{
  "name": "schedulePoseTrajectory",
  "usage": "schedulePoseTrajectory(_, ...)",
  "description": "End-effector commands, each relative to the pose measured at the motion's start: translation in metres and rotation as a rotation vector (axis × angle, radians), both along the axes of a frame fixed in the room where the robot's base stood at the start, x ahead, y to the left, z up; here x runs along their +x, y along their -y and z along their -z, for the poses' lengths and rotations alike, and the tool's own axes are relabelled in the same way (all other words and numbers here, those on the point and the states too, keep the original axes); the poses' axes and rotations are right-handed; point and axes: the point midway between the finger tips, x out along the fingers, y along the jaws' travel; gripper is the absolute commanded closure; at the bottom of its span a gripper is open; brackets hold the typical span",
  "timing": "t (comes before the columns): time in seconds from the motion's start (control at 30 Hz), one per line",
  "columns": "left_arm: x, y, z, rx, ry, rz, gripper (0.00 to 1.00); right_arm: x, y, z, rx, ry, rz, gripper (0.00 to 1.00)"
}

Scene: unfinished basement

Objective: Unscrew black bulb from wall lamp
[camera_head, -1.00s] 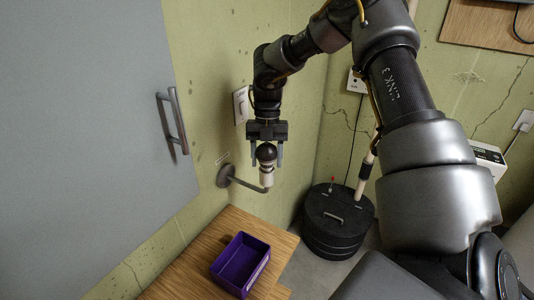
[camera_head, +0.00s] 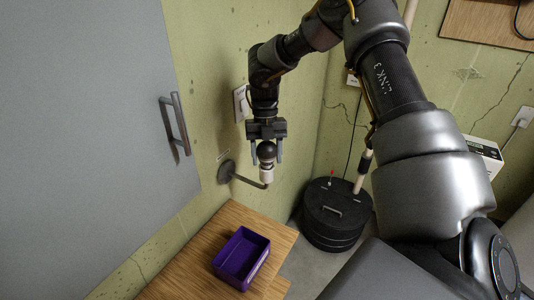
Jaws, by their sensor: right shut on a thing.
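The wall lamp (camera_head: 226,172) has a round grey base on the green wall and a thin arm ending in an upright white socket (camera_head: 266,174). The black bulb (camera_head: 267,153) stands upright in the top of this socket. My right gripper (camera_head: 267,151) points down from above, with one finger on each side of the bulb. It is shut on the black bulb, whose top is partly hidden under the gripper body. My left gripper is not in view.
A purple open bin (camera_head: 241,258) sits on a wooden table (camera_head: 200,262) below the lamp and looks empty. A grey cabinet door (camera_head: 80,130) with a handle (camera_head: 175,125) stands at left. A black lidded drum (camera_head: 336,220) stands on the floor to the right.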

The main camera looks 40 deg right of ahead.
Motion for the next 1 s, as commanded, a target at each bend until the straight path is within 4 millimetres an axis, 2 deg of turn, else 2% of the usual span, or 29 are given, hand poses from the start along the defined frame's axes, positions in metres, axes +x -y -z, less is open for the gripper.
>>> schedulePoseTrajectory(0.5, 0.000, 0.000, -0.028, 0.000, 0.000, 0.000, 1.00, 0.000, 0.000, -0.002, 0.000, 0.000, -0.219, 0.69)
schedulePoseTrajectory(0.9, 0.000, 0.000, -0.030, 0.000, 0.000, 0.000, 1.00, 0.000, 0.000, -0.001, 0.000, 0.000, -0.265, 0.69)
schedulePoseTrajectory(0.93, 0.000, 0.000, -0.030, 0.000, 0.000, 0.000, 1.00, 0.000, 0.000, -0.001, -0.001, 0.001, -0.264, 0.46)
schedulePoseTrajectory(1.0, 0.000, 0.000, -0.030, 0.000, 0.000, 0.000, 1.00, 0.000, 0.000, -0.001, -0.001, 0.000, -0.264, 0.36)
